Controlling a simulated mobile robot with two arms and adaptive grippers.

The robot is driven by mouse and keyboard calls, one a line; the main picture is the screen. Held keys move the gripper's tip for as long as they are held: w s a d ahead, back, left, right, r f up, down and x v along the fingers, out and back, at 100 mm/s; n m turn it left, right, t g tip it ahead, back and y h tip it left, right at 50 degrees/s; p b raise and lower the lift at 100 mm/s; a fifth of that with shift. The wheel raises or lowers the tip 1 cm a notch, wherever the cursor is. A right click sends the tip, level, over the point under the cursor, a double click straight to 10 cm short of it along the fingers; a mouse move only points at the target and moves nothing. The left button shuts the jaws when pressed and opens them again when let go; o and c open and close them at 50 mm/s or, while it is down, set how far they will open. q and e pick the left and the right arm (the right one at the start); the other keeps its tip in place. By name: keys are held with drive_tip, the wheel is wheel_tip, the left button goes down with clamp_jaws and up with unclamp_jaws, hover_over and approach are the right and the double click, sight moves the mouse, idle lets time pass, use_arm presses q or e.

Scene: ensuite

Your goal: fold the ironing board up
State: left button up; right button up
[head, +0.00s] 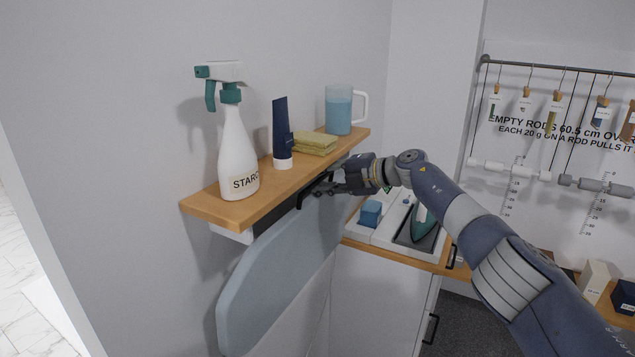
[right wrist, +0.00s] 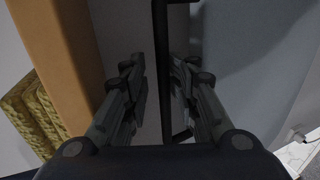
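The ironing board (head: 270,285) is a pale blue-grey panel standing steeply, close to the wall below the wooden shelf; its upper end is hidden by the shelf. In the right wrist view the board's pale surface (right wrist: 262,50) fills the right side. My right gripper (head: 325,188) is under the shelf's front edge, at the board's upper part. In the right wrist view a thin dark bar (right wrist: 163,60) runs between the two parted fingers (right wrist: 160,85), with a gap visible on its left side. What the bar joins is unclear. My left gripper is not in view.
The shelf (head: 275,184) holds a starch spray bottle (head: 238,150), a dark blue tube (head: 281,130), folded yellow cloths (head: 315,143) and a jug (head: 340,108). Right of the board, a cabinet (head: 375,290) carries an iron (head: 423,222) and a blue block (head: 371,213). Rods hang at the right.

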drive_tip(key=shift+s+f, duration=0.1)
drive_tip(key=shift+f, duration=0.05)
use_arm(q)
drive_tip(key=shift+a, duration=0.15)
use_arm(e)
drive_tip(key=shift+f, duration=0.1)
drive_tip(key=shift+v, duration=1.2)
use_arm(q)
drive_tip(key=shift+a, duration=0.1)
use_arm(e)
drive_tip(key=v, duration=0.9)
drive_tip(key=shift+d, duration=0.2)
drive_tip(key=shift+s, duration=0.1)
